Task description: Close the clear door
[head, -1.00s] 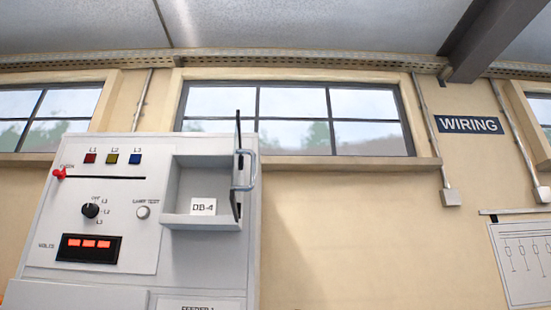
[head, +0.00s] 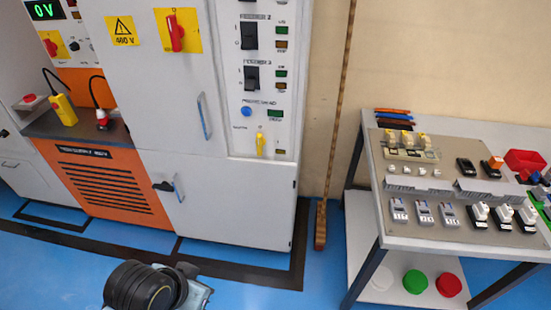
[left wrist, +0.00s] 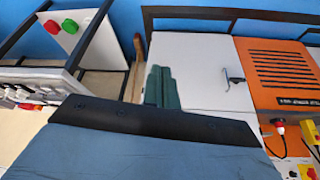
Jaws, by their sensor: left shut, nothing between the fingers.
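The clear door is not in the current head view, nor can I make it out in the left wrist view. The head view now shows the lower part of a grey electrical cabinet (head: 225,195), with several switches and a yellow key-like handle on its right panel. My left gripper shows in the left wrist view as two green fingers (left wrist: 161,80), shut together with nothing between them, in front of the cabinet's white lower panel (left wrist: 190,65). A black and grey part of my own arm shows at the bottom of the head view. My right gripper is not in view.
A workbench (head: 372,160) with several electrical parts stands to the right of the cabinet. An orange louvred panel (head: 105,185) is at the left. A brown pole (head: 335,120) leans against the wall between cabinet and bench. Blue floor (head: 240,285) is clear in front.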

